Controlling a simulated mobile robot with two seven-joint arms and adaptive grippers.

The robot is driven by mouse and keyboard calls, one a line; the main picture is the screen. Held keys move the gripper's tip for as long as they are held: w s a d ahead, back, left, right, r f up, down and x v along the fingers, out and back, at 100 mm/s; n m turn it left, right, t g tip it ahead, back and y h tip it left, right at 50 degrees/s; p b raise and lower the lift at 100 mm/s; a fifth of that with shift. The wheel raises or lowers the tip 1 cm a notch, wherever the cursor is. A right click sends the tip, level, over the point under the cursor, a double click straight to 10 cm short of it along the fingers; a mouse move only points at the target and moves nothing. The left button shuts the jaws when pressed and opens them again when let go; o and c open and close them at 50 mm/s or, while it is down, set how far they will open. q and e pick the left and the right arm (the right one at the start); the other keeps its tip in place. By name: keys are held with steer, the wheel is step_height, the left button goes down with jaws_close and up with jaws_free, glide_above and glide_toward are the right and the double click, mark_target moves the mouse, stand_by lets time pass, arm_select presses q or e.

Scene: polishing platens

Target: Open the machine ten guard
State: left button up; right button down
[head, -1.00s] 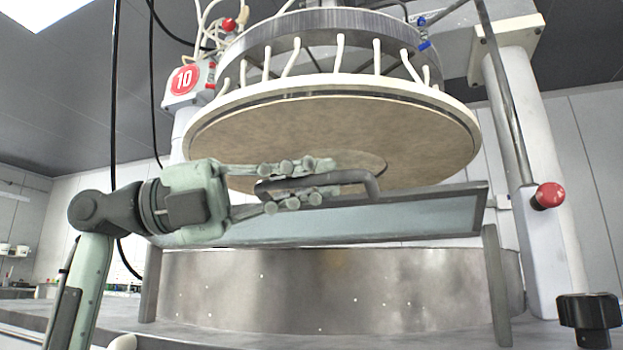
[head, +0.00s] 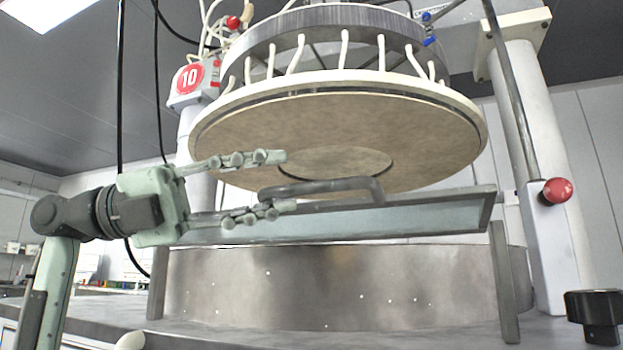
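The machine marked with a red number 10 sign (head: 190,77) fills the head view. Its guard (head: 400,218) is a long framed, pale translucent panel, held slightly tilted above the metal drum and below the round upper platen (head: 400,130). A dark bar handle (head: 345,186) stands out from the guard's upper edge. My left gripper (head: 288,182) is open, its fingers spread one above the other at the handle's left end. The upper finger is clear of the handle; whether the lower one touches it I cannot tell. The gripper hides the guard's left end. My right gripper is out of view.
The metal drum (head: 320,290) stands on the worktop between two grey posts, the right one (head: 503,285) in plain view. Black cables hang at the left.

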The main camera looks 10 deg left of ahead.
arm_select(q)
steer(key=w+v, duration=0.1)
steer(key=v, duration=0.5)
steer(key=shift+s+a, duration=0.3)
steer(key=shift+s, duration=0.2)
steer(key=shift+f, duration=0.1)
